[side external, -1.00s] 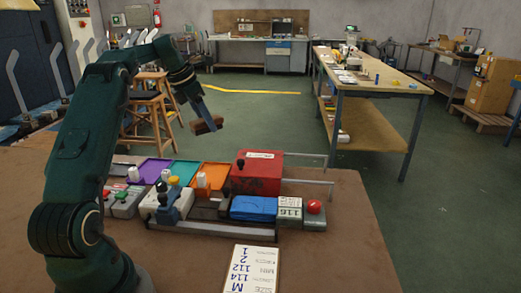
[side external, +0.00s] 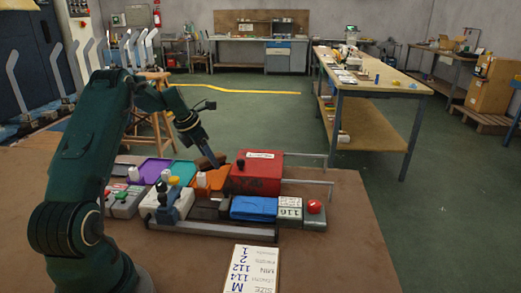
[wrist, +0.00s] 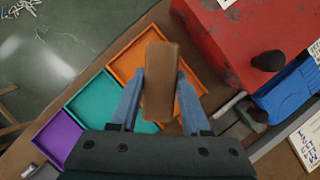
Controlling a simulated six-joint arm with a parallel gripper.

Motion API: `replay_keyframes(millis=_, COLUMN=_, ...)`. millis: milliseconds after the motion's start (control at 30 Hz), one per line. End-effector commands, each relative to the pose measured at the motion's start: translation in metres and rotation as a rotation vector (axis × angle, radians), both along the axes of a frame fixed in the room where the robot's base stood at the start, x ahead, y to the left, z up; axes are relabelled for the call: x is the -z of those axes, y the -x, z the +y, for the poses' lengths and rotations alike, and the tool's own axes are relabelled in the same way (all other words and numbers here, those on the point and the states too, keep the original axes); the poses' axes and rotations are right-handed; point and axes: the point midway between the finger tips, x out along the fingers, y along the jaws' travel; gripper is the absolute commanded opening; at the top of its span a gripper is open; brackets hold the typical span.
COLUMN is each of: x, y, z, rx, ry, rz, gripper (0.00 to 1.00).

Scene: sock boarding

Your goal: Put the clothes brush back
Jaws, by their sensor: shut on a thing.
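The clothes brush (wrist: 160,82) is a brown wooden block held between the two blue fingers of my gripper (wrist: 157,98) in the wrist view. In the side view the brush (side external: 208,161) is at the end of my gripper (side external: 213,157), over or just behind the orange tray (side external: 215,177). The orange tray also shows in the wrist view (wrist: 126,68), partly hidden under the brush. I cannot tell whether the brush touches the tray. The underside of the brush is hidden.
A teal tray (wrist: 88,112) and a purple tray (wrist: 57,138) lie beside the orange one. A red box (side external: 270,172) stands to its right, with a blue item (side external: 253,208) in front. A size card (side external: 250,270) lies at the table's front; bare table is around it.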

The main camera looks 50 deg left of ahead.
Motion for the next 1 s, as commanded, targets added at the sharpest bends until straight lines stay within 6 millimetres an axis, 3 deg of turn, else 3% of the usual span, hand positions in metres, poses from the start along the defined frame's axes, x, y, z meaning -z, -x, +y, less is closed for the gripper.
replay_keyframes(millis=200, x=0.026, y=0.0, z=-0.001, rx=0.001, ry=0.002, rz=0.001, gripper=0.02)
replay_keyframes(millis=600, x=0.029, y=0.0, z=0.0, rx=0.001, ry=0.0, rz=-0.001, gripper=0.02)
replay_keyframes(millis=633, x=0.029, y=0.0, z=0.0, rx=0.001, ry=0.0, rz=-0.001, gripper=0.58)
replay_keyframes(millis=700, x=0.029, y=0.0, z=0.0, rx=0.002, ry=-0.001, rz=-0.001, gripper=0.77)
replay_keyframes(millis=1000, x=0.028, y=0.0, z=0.0, rx=0.001, ry=0.0, rz=-0.001, gripper=0.77)
